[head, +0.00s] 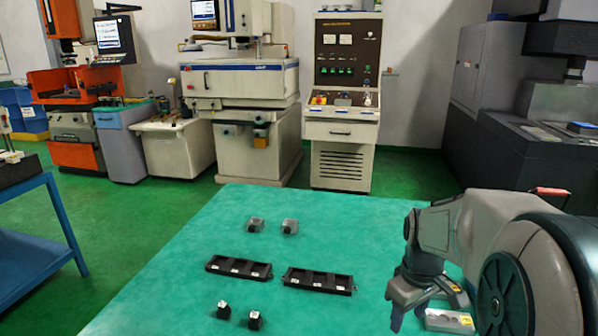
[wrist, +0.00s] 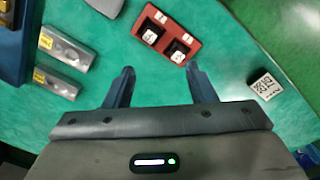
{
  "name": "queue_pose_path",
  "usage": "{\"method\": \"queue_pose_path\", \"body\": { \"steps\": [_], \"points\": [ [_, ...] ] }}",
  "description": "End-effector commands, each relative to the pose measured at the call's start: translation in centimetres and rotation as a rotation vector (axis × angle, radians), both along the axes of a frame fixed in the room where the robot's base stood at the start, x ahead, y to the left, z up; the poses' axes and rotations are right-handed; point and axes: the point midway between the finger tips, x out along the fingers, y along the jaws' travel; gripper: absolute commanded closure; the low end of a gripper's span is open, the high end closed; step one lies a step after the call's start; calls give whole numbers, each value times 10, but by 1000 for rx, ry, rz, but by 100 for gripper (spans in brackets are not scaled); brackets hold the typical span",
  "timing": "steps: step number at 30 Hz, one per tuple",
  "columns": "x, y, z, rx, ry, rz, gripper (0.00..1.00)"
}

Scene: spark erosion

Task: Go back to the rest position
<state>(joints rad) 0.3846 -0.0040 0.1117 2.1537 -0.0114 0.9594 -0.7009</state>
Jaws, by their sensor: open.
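My gripper (head: 408,318) hangs over the right part of the green table (head: 200,240), with its jaws apart. In the wrist view my gripper (wrist: 162,76) shows two blue-grey fingers with nothing held between them. A red holder (wrist: 187,23) with two black, white-labelled blocks lies just beyond the fingertips. A black cube with a white code label (wrist: 264,87) lies apart to the right. Two silver blocks with yellow labels, an upper one (wrist: 70,46) and a lower one (wrist: 58,82), lie to the left.
Two black trays, left (head: 238,267) and right (head: 318,281), lie mid-table. Two grey blocks (head: 255,225) (head: 290,226) are behind them; two black cubes (head: 223,311) (head: 254,320) are in front. A silver block (head: 449,321) lies beside my gripper. Machines stand beyond the table.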

Motion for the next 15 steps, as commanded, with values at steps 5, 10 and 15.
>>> {"method": "queue_pose_path", "body": {
  "steps": [5,10,15],
  "points": [
    [-32,41,21,-12,-77,-133,49],
    [-67,71,30,10,-148,-272,49],
    [-93,90,32,49,-198,-381,49]
  ]
}}
